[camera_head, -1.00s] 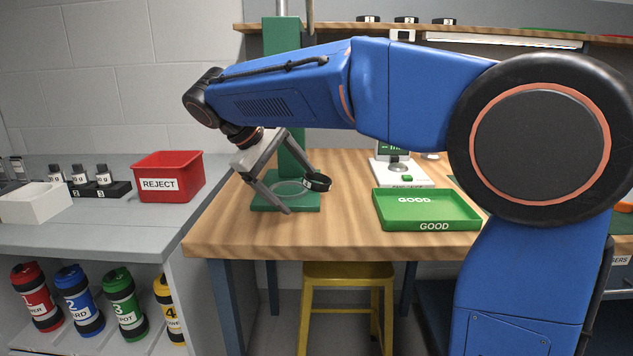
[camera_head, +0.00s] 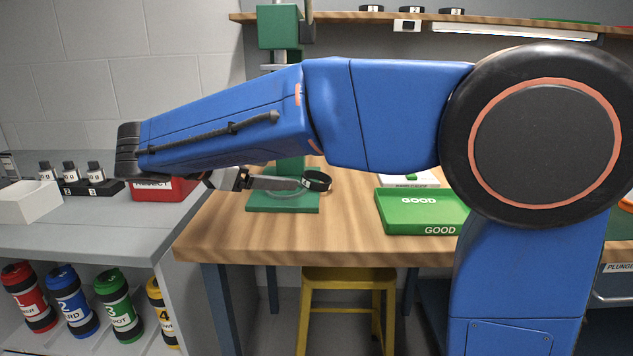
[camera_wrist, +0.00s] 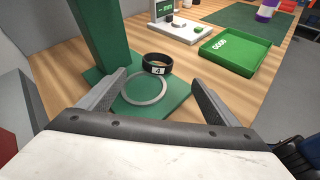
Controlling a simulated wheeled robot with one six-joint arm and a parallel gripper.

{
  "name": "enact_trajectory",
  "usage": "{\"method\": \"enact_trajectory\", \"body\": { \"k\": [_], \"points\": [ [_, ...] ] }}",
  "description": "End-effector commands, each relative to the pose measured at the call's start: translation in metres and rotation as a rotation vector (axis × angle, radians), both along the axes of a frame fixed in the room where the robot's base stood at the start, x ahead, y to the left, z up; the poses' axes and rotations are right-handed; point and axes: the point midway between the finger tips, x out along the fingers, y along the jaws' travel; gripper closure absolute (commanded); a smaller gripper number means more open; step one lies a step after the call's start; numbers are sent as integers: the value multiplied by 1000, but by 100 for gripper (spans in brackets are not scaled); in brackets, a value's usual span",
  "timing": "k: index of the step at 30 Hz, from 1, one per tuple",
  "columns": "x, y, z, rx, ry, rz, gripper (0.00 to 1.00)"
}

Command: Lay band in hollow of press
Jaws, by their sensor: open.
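The band (camera_head: 316,181) is a black ring with a white label, which reads 4 in the wrist view (camera_wrist: 157,65). It is at the right side of the press's green base (camera_head: 262,204), beside the pale round rim of the hollow (camera_wrist: 147,89). It looks tilted in the head view; whether it rests on the rim or base, I cannot tell. The green press column (camera_wrist: 93,35) stands behind. My gripper (camera_head: 296,184) is open and low over the base, nearly level. In the wrist view, its fingers (camera_wrist: 158,78) spread either side of the hollow, the band just beyond them.
A green GOOD tray (camera_head: 420,212) sits to the right on the wooden bench (camera_head: 340,238), with a white device (camera_wrist: 178,28) behind it. A red REJECT bin (camera_head: 165,190) is at the left, partly hidden by my arm. The press head (camera_head: 278,27) is above.

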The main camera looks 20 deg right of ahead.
Motion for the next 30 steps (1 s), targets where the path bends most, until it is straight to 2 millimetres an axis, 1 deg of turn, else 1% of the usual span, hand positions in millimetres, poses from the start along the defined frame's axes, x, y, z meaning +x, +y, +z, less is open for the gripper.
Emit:
{"method": "enact_trajectory", "body": {
  "k": [1,3,12,16,23,30],
  "points": [
    [4,-9,-4,0,0,-3,15],
    [9,-19,-8,0,0,-3,15],
    [30,-59,-27,0,0,-3,15],
    [36,-69,-32,2,0,-2,15],
    [40,-76,-35,2,1,-2,15],
    [56,-99,-45,2,0,-4,15]
  ]
}}
